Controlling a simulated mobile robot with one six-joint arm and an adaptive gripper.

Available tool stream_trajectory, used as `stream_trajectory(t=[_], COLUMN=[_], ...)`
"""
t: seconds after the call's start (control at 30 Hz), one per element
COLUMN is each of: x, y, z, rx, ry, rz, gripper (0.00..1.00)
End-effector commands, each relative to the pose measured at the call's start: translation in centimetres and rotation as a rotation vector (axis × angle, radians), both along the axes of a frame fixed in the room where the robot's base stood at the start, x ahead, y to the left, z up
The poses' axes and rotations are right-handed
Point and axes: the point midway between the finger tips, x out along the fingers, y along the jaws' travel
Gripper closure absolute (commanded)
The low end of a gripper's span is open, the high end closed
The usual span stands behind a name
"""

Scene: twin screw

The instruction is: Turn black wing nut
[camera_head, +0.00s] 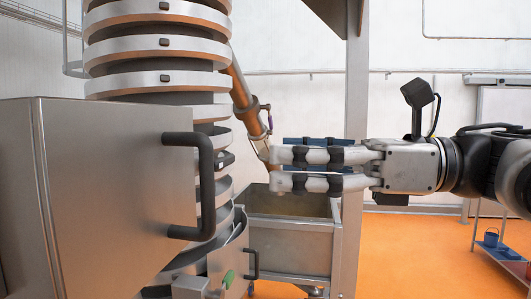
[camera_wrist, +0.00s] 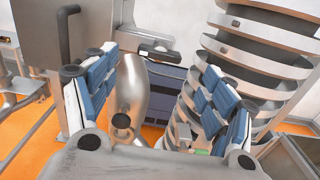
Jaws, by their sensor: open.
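My gripper (camera_head: 272,168) reaches in from the right in the head view, level and pointing left at the spiral column. In the wrist view its two blue-padded fingers (camera_wrist: 158,66) stand wide apart with nothing held between them. A dark fitting (camera_wrist: 160,52) between the fingers in the wrist view may be the same piece. Its wings are too small to make out.
The steel spiral column (camera_head: 160,52) stands behind a steel cabinet (camera_head: 110,190) with a black handle (camera_head: 203,185). A copper-coloured pipe (camera_head: 245,97) slopes down close to the fingertips. A steel bin (camera_head: 290,245) stands below the gripper.

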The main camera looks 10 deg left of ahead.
Motion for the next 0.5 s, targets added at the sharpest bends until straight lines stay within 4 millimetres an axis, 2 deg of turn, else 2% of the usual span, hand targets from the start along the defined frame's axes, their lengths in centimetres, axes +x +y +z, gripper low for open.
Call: stream_trajectory(t=[0.03, 0.2, 0.33, 0.5], x=[0.0, 0.3, 0.5, 0.6], y=[1.3, 4.8, 6.7, 8.1], z=[0.1, 0.1, 0.0, 0.0], rx=[0.0, 0.0, 0.0, 0.0], ry=[0.001, 0.001, 0.001, 0.001], rz=[0.006, 0.005, 0.003, 0.001], gripper=[0.23, 0.23, 0.23, 0.23])
